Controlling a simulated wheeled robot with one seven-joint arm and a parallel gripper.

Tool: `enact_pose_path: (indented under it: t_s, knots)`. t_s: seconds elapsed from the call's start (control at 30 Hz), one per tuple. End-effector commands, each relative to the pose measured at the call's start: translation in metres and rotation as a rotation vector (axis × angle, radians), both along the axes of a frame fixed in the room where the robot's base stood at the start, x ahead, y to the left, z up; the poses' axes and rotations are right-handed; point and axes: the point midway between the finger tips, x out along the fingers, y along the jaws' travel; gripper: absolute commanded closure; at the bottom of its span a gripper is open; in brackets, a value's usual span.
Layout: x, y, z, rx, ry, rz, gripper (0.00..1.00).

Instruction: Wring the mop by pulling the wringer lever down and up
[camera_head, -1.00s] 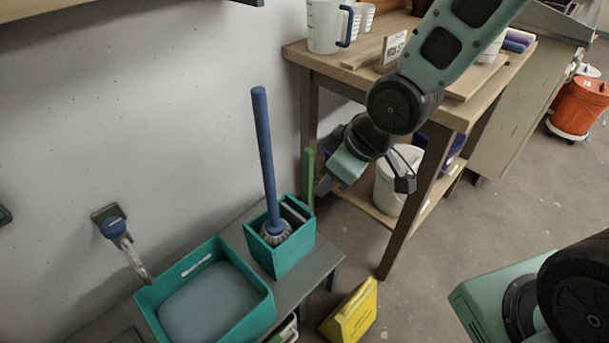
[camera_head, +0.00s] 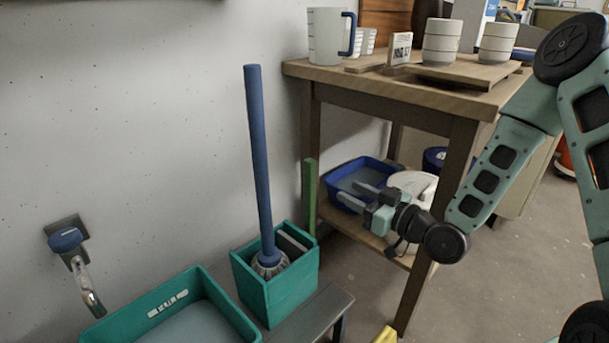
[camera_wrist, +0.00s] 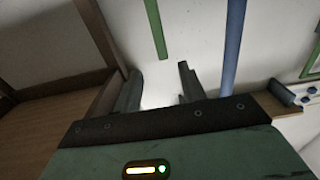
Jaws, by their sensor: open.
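The mop has a blue handle (camera_head: 258,160) and stands upright, its pale head (camera_head: 269,262) in the teal wringer bucket (camera_head: 292,290). A green upright bar, seemingly the wringer lever (camera_head: 309,195), rises at the bucket's back right; its lower end is hidden. My gripper (camera_head: 352,194) is open and empty, to the right of the lever and apart from it, pointing left. In the wrist view the open fingers (camera_wrist: 160,84) have nothing between them. The green lever (camera_wrist: 155,28) is ahead of them, and the blue mop handle (camera_wrist: 234,45) is further right.
A wooden table (camera_head: 440,90) bears a measuring jug (camera_head: 326,38) and cups. On its lower shelf are a blue tray (camera_head: 345,200) and a white bucket (camera_head: 410,185), close to my gripper. A teal basin (camera_head: 165,305) and wall tap (camera_head: 72,245) are at left.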

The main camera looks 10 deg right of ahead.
Motion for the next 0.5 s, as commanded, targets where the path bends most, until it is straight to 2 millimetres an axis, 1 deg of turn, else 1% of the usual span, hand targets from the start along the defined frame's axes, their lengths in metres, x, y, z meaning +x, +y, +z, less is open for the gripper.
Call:
enact_pose_path:
  t_s: [0.5]
  knots:
    - [0.090,0.057,-0.001,0.001,-0.001,0.002,0.59]
